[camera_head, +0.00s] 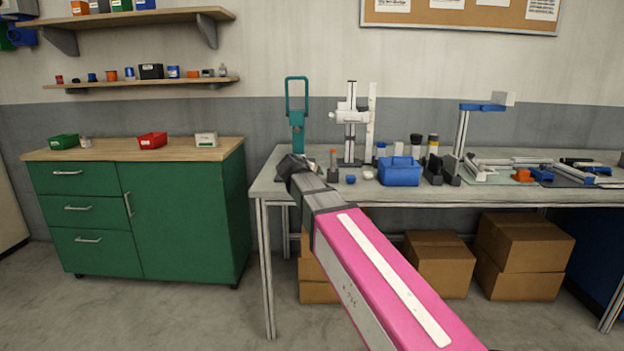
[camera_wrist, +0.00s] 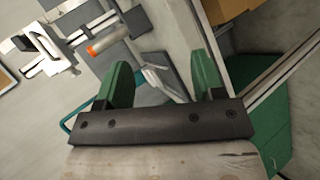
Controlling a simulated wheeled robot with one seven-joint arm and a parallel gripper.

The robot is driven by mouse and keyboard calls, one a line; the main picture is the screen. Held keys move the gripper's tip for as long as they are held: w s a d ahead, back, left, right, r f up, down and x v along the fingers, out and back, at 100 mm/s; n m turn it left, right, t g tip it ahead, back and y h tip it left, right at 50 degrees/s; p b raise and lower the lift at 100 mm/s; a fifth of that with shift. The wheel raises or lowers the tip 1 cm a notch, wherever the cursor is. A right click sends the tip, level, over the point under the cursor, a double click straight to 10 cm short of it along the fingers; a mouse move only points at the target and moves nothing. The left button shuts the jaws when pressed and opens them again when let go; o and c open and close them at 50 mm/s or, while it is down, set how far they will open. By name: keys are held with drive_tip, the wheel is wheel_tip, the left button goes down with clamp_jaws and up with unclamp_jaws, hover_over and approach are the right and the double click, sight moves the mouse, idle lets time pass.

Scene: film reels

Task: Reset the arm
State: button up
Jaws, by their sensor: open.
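My arm reaches from the lower right to the left end of the workbench (camera_head: 262,187) in the head view. My gripper (camera_head: 290,165) is a dark shape there, mostly hidden behind the arm's last links. In the wrist view my gripper (camera_wrist: 162,72) has its two green fingers wide apart, and I see nothing held between them. I cannot tell the gripper's exact height over the bench.
A teal stand (camera_head: 297,118), a white column stand (camera_head: 351,125) and a blue bin (camera_head: 400,172) stand on the bench near the arm. A green cabinet (camera_head: 180,215) is at left, with a gap before the bench. Cardboard boxes (camera_head: 527,250) sit below.

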drive_tip(key=s+d+f+m+g+y, duration=0.1)
drive_tip(key=s+d+f+m+g, duration=0.2)
drive_tip(key=d+f, duration=0.5)
drive_tip(key=s+d+f+m+g+y, duration=0.1)
drive_tip(key=s+d+f+m+g, duration=0.3)
drive_tip(key=f, duration=0.8)
drive_tip(key=s+d+f+m+g+y, duration=0.1)
drive_tip(key=s+d+f+y, duration=0.1)
drive_tip(key=s+f, duration=0.5)
drive_tip(key=s+d+f+m+g+y, duration=0.2)
drive_tip(key=s+d+f, duration=0.2)
drive_tip(key=s+f, duration=0.4)
drive_tip(key=shift+s+f+m, duration=0.2)
drive_tip(key=shift+s+m, duration=0.1)
drive_tip(key=shift+s, duration=0.35)
